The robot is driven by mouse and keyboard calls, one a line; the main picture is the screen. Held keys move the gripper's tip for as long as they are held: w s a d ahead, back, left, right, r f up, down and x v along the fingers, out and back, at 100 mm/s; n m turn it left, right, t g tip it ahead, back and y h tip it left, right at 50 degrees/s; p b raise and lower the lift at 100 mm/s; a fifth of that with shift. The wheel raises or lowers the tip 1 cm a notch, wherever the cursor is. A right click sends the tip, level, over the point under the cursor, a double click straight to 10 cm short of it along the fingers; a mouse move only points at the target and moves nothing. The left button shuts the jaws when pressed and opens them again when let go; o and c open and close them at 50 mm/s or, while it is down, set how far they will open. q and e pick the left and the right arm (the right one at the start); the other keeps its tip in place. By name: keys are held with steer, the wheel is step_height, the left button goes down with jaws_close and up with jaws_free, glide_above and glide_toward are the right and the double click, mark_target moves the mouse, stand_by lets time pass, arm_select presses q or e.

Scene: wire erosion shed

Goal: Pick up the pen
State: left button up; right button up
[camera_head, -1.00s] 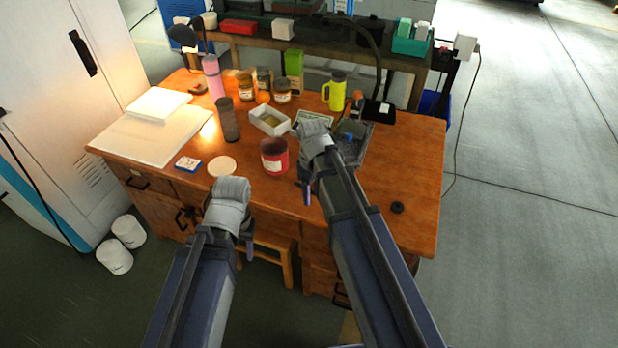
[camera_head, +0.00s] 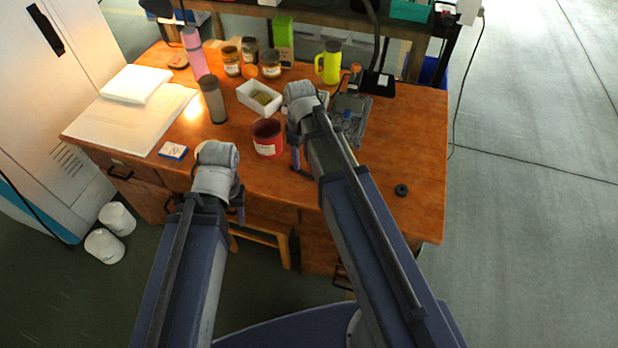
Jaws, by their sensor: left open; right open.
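I cannot make out a pen for certain anywhere in view. A dark tray (camera_head: 354,112) with small blue items lies on the wooden desk, partly behind my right arm; what it holds is too small to tell. My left gripper (camera_head: 238,204) is open at the desk's front edge, its fingers mostly hidden by its wrist. My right gripper (camera_head: 295,158) is open over the desk, right of the red cup (camera_head: 267,138), with only part of a finger showing.
The wooden desk (camera_head: 372,205) has clear room at the front right, apart from a black ring (camera_head: 401,190).

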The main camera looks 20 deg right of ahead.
mark_target(302, 171)
steer(key=shift+f, duration=0.4)
step_height(302, 171, down, 5)
steer(key=b, duration=0.5)
steer(key=shift+w+d, duration=0.1)
jaws_close()
